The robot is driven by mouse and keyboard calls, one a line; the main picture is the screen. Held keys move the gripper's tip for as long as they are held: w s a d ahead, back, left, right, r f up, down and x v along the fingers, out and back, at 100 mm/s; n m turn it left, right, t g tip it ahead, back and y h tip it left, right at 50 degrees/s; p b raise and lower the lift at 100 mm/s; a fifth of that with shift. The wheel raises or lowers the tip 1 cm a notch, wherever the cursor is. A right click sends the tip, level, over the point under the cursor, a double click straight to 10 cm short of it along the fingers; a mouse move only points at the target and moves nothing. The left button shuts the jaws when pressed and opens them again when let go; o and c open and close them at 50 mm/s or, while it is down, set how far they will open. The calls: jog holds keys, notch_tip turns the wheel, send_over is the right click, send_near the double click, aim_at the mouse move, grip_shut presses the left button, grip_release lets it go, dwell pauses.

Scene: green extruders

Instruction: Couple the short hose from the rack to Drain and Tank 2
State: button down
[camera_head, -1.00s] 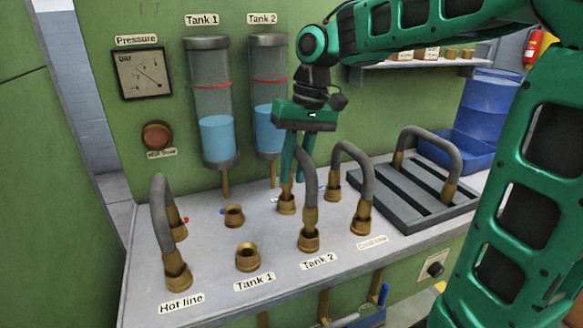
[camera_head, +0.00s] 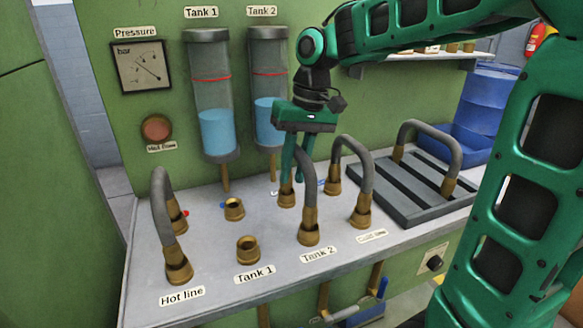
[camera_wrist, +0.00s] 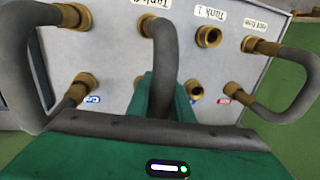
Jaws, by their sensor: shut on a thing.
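A grey hose (camera_head: 310,190) with brass ends arches between the front Tank 2 port (camera_head: 309,236) and the back port (camera_head: 287,198) behind it. Both ends appear seated on their ports. My gripper (camera_head: 293,176) is shut on this hose, near its back end. In the wrist view the hose (camera_wrist: 162,70) runs from the Tank 2 port to between my fingers; its held end is hidden. The Drain label is not readable. Another hose (camera_head: 432,135) lies arched on the dark slatted rack (camera_head: 384,187) at the right.
One hose (camera_head: 158,215) arches at Hot line at the left, another (camera_head: 366,172) at Cold line just right of my gripper. The front Tank 1 port (camera_head: 248,249) and the port (camera_head: 234,209) behind it are bare.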

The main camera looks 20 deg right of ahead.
jog(key=shift+f, duration=0.1)
jog(key=c, duration=1.5)
grip_release()
jog(key=r, duration=0.3)
jog(key=d+r, duration=0.1)
jog(key=r, duration=0.2)
jog(key=d+r, duration=0.1)
jog(key=r, duration=0.2)
jog(key=shift+w+r, duration=0.1)
jog(key=shift+r, duration=0.65)
jog(key=shift+d, duration=0.1)
